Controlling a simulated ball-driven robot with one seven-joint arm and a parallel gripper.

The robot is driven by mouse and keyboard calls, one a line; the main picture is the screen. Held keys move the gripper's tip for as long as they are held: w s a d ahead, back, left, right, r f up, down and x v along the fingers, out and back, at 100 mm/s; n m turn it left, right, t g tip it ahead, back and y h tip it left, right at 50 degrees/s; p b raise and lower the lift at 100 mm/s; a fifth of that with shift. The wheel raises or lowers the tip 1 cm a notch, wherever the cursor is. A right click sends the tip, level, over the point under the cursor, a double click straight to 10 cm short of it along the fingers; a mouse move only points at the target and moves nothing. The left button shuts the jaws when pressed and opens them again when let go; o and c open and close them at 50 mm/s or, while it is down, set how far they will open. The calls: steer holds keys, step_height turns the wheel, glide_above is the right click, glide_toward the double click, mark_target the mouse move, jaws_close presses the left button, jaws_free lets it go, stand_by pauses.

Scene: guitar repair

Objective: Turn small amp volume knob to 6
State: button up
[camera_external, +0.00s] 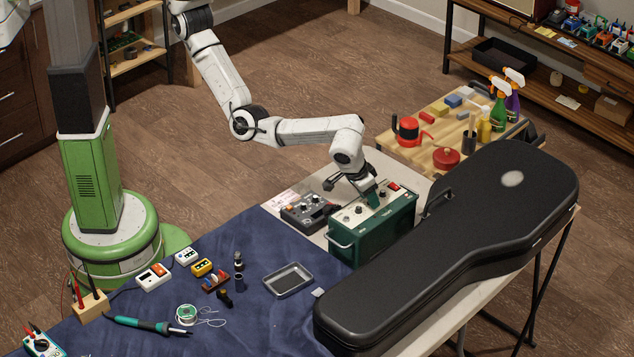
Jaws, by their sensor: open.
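The small amp (374,238) is a green box with a light top panel, a handle on its left end and a red switch near the back. Several knobs (358,210) stand on its top panel. My gripper (374,198) is open, pointing down over the amp's top panel near the knobs. The fingertips are small and partly hidden here, so I cannot tell whether they touch a knob. The volume knob's label and its setting are too small to read.
A black guitar case (440,250) lies close to the amp's right. A grey pedal-like box (308,211) stands at its left. A metal tray (288,280) and several small tools lie on the blue cloth (255,320).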

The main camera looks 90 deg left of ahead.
steer(key=shift+c, duration=0.3)
jaws_close()
